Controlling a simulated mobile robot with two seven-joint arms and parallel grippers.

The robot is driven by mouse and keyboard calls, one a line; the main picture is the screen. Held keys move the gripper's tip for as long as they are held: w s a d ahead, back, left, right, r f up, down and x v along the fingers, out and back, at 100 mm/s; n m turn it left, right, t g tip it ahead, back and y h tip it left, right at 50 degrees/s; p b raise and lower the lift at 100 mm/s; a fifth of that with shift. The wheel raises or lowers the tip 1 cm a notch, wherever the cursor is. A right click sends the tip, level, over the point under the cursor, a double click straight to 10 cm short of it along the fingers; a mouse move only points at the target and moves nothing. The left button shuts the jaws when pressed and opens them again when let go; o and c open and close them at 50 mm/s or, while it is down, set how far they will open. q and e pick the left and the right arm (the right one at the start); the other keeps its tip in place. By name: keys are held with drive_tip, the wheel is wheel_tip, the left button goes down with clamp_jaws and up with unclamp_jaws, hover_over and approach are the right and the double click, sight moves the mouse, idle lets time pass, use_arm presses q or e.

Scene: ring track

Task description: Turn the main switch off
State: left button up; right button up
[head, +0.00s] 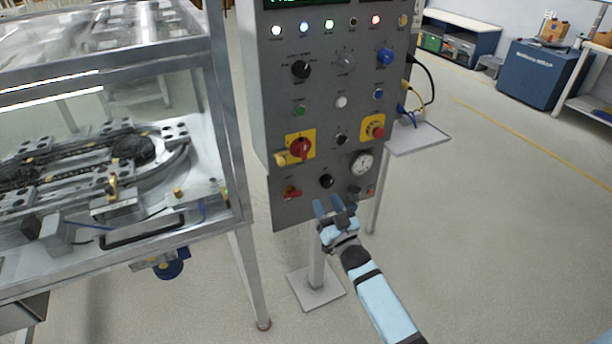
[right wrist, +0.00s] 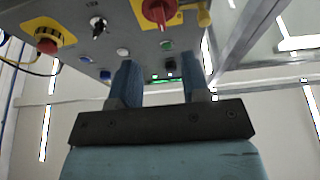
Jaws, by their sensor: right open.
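The main switch (head: 301,147) is a red rotary knob on a yellow plate, low on the left of the grey control panel (head: 322,106). In the right wrist view the red knob (right wrist: 158,12) shows at the top edge, partly cut off. I cannot tell its exact setting. A yellow piece (head: 284,158) hangs at the plate's lower left. My right gripper (head: 329,206) is open and empty, near the panel's bottom edge, below and to the right of the switch and apart from it. My left gripper is not in view.
A red emergency stop button (head: 375,128) on yellow and a gauge (head: 362,164) are right of the switch. A red handle (head: 292,193) is below it. A framed machine enclosure (head: 236,150) stands close on the left. The floor at right is clear.

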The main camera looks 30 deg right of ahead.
sight(305, 158)
drive_tip(key=x, duration=1.4)
drive_tip(key=shift+w+d+r+p, duration=0.15)
drive_tip(key=shift+r+p, duration=0.15)
drive_tip(key=shift+p, duration=0.1)
clamp_jaws()
